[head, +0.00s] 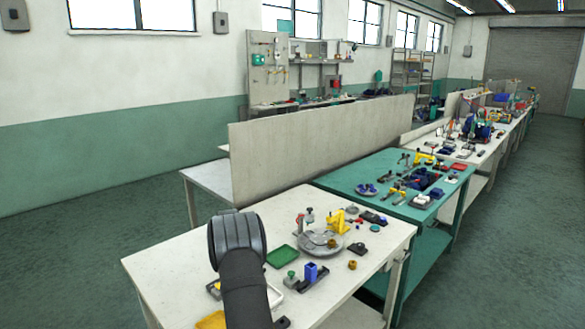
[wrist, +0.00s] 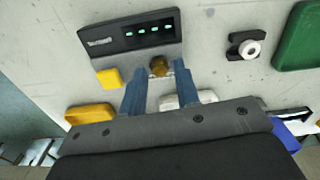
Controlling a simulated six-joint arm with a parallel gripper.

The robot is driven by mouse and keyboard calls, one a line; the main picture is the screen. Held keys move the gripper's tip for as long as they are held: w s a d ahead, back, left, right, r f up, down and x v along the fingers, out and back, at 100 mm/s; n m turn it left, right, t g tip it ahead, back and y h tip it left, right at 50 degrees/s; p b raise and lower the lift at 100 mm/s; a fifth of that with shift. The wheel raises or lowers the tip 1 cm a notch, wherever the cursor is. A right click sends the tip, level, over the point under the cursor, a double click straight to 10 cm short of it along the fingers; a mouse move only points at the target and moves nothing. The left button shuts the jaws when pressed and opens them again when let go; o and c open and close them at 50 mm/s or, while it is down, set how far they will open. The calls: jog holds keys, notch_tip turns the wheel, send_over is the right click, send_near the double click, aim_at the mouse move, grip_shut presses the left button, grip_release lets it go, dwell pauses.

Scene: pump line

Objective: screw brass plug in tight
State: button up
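Another brass-coloured piece (head: 352,265) lies on the white table near the front right. I cannot tell which threaded hole is the plug's.
The black box (wrist: 128,34), a yellow block (wrist: 109,77) and a yellow tray (wrist: 90,113) lie close to the fingers. A green tray (head: 281,257) and a blue block (head: 311,271) stand to the right of my arm. The white table's (head: 180,258) left part is clear.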

jog(key=shift+r, duration=0.1)
jog(key=shift+r, duration=2.2)
